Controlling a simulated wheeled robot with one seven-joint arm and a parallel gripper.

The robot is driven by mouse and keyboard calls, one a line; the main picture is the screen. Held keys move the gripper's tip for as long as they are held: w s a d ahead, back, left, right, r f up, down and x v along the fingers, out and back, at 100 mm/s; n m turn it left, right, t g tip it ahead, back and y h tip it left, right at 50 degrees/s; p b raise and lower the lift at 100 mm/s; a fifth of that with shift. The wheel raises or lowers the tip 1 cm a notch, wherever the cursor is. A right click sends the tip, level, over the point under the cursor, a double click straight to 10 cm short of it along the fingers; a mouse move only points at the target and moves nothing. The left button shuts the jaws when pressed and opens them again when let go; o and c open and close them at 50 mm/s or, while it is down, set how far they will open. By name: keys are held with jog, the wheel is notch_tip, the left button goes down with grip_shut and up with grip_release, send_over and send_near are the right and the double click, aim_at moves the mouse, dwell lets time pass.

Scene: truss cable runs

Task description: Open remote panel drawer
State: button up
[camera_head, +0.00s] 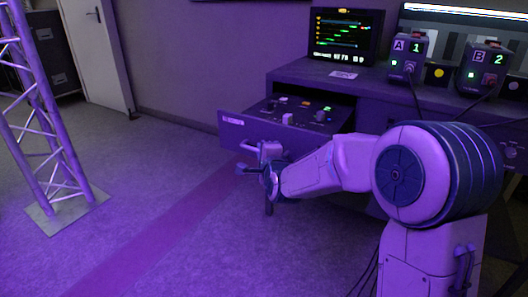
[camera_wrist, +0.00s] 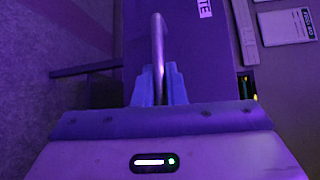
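The panel drawer (camera_head: 275,132) stands pulled out from the desk in the head view. Its inside shows a panel with knobs and small lit buttons. A pale label sits at the left of its front, and part of a label shows on the drawer (camera_wrist: 198,50) in the wrist view. My gripper (camera_head: 258,160) is in front of the drawer. In the wrist view a curved metal handle bar (camera_wrist: 158,40) runs down between the two fingers of my gripper (camera_wrist: 159,78), which are close on both sides of it. The lower end of the bar is hidden between the fingers.
The desk (camera_head: 310,72) carries a monitor (camera_head: 346,35) and two boxes marked A 1 (camera_head: 408,55) and B 2 (camera_head: 485,65), with cables hanging. A truss tower (camera_head: 45,120) stands on a base plate at left. The floor between the tower and drawer is clear.

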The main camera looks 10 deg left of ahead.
jog(key=o, duration=0.4)
jog(key=shift+s+f, duration=0.1)
jog(key=shift+d, duration=0.15)
jog(key=p+v, duration=0.4)
jog(key=v, duration=0.9)
jog(key=shift+s, duration=0.3)
